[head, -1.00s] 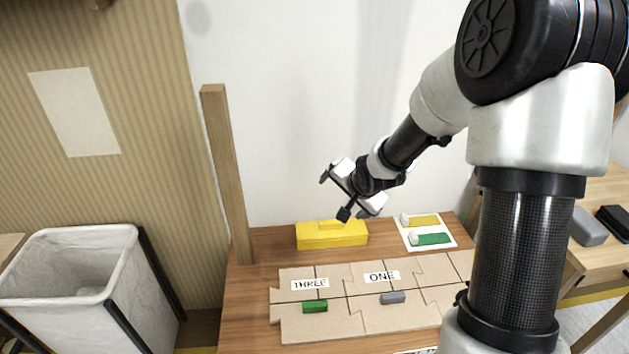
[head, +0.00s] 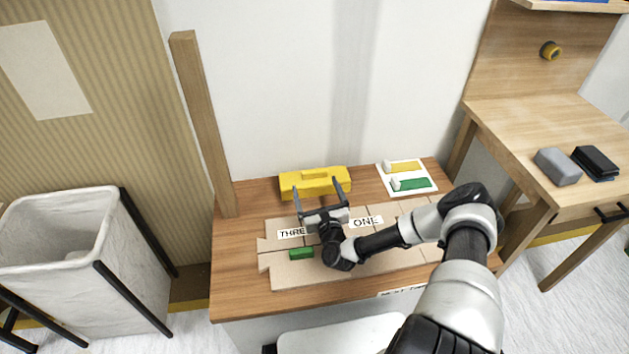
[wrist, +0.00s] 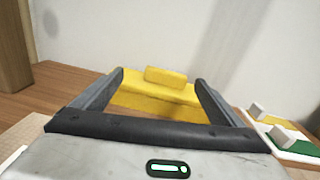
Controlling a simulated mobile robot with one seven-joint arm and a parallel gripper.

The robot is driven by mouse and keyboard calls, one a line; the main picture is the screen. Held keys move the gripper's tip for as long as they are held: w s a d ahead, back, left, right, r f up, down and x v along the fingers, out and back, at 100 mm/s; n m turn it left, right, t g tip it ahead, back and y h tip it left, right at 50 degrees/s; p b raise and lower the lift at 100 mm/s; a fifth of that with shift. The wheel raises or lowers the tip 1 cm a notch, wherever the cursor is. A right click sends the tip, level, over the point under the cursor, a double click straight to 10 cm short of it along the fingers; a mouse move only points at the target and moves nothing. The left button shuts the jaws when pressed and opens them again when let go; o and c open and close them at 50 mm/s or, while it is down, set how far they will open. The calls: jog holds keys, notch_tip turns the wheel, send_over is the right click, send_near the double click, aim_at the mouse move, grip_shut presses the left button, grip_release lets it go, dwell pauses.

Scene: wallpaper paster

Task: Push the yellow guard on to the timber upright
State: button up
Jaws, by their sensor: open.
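The yellow guard (head: 300,186) lies on the wooden table near the wall, a long block with a raised part on top. The timber upright (head: 202,125) stands at the table's back left corner, to the left of the guard with a gap between. My gripper (head: 322,186) is open, its fingers pointing at the guard from the front. In the wrist view the guard (wrist: 155,90) shows beyond and between the two fingers (wrist: 160,80). I cannot tell whether the fingertips touch it. The upright (wrist: 14,50) shows at the far left there.
A jointed board (head: 300,278) with labels and a green block (head: 301,253) lies in front. A white card (head: 427,169) with yellow and green pieces lies right of the guard. A bin (head: 70,260) stands left of the table. The tabletop between guard and upright is clear.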

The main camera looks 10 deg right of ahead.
aim_at(315, 174)
jog(key=shift+s+d+f+m+h, duration=0.2)
jog(key=shift+d+f+m+h, duration=0.1)
jog(key=shift+m, duration=0.4)
jog(key=shift+w, duration=0.1)
jog(key=w, duration=0.2)
jog(key=w+b, duration=0.1)
jog(key=w, duration=0.1)
jog(key=w+b, duration=0.1)
jog(key=w, duration=0.2)
jog(key=shift+d+f, duration=0.2)
jog(key=shift+d, duration=0.05)
jog(key=c, duration=1.2)
jog(key=shift+o, duration=0.2)
jog(key=shift+r, duration=0.1)
